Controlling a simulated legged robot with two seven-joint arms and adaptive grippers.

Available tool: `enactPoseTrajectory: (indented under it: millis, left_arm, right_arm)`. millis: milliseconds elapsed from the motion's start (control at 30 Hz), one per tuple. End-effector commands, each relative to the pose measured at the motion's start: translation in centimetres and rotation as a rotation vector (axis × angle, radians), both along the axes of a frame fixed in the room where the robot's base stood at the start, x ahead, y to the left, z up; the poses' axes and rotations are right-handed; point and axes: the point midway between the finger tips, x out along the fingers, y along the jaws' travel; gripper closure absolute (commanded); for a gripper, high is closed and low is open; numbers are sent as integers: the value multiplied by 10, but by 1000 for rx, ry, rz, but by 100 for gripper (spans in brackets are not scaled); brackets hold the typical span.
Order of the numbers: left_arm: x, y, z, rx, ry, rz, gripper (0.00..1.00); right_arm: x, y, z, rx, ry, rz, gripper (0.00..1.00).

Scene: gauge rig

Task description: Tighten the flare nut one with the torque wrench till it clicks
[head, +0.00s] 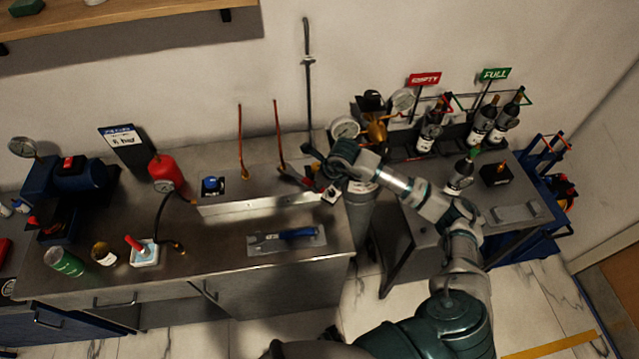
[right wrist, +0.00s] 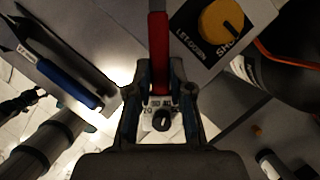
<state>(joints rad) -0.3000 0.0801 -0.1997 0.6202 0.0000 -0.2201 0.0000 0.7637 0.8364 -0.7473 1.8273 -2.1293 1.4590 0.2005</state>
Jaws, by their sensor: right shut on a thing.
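My right gripper (head: 325,180) is at the right end of the workbench, shut on a red-handled tool. This looks like the torque wrench (head: 301,180); in the right wrist view its red handle (right wrist: 158,45) runs between the fingers, with a white numbered end piece below. In the head view its dark far end lies close to the foot of the right copper pipe (head: 278,130), where a flare nut seems to sit. I cannot tell whether it is seated on the nut. A second copper pipe (head: 240,140) stands to the left. My left gripper is not in view.
A blue-handled tool (head: 290,234) lies on a grey tray on the bench front. In the right wrist view a yellow knob (right wrist: 220,22) is close to the gripper.

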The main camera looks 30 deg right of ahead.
Motion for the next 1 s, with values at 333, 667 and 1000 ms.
enactPoseTrajectory:
  millis: [333,667,1000]
  left_arm:
    - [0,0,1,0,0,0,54]
    - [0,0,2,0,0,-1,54]
    - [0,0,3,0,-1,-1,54]
  right_arm:
    - [-3,5,0,0,3,-33,100]
    - [-5,10,0,-1,3,-75,100]
    - [-8,15,-1,-2,3,-114,100]
